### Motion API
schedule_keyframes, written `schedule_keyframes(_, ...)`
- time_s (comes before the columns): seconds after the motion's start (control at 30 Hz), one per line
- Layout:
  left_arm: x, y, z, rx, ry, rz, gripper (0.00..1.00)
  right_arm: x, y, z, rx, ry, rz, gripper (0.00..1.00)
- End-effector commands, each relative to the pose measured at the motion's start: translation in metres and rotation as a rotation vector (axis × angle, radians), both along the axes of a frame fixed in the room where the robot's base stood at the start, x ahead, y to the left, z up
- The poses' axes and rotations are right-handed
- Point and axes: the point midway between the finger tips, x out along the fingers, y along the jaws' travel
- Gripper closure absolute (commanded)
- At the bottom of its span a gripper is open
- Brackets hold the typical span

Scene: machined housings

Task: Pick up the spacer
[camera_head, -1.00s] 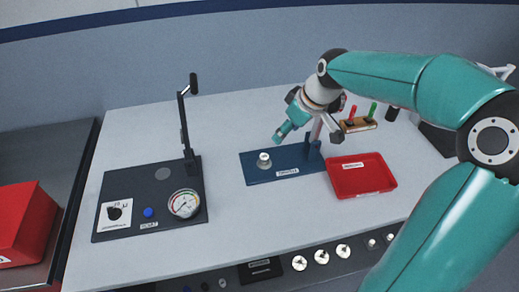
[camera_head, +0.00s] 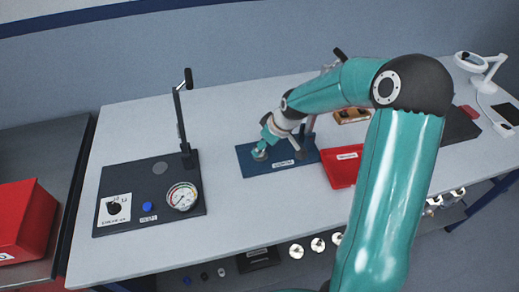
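The blue fixture plate (camera_head: 252,171) lies in the middle of the workbench, with a label on its front edge. A small round light metal part (camera_head: 260,156), perhaps the spacer, sits on its left half. I cannot tell for sure that it is the spacer. My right gripper (camera_head: 262,150) points down at this part, right over it or around it, and hides most of it. Whether its fingers are open or shut on the part is too small to see. My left gripper is not in view.
A dark test panel (camera_head: 165,222) with gauge, blue button and lever stands left. A red tray (camera_head: 340,170) is close right of the plate, partly behind my arm. A wooden holder (camera_head: 350,116) stands behind. A white lamp (camera_head: 484,70) is at the far right. A red bin (camera_head: 22,222) is far left.

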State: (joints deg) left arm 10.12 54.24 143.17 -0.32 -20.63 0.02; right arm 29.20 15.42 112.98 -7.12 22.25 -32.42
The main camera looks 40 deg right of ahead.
Motion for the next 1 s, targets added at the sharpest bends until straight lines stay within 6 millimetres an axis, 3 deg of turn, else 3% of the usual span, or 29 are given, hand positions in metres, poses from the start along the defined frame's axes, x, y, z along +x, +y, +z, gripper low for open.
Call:
schedule_keyframes(0.2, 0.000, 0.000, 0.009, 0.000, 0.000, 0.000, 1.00, 0.011, 0.002, -0.023, 0.001, 0.001, -0.001, 0.40)
schedule_keyframes(0.47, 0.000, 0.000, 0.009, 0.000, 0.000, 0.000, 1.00, 0.013, 0.001, -0.027, 0.000, -0.001, -0.001, 0.40)
schedule_keyframes(0.83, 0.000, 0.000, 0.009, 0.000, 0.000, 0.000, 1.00, 0.013, 0.001, -0.027, 0.000, -0.001, 0.000, 0.99)
schedule_keyframes(1.0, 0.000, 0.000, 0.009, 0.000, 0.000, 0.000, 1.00, 0.013, 0.001, -0.027, 0.000, -0.001, 0.000, 1.00)
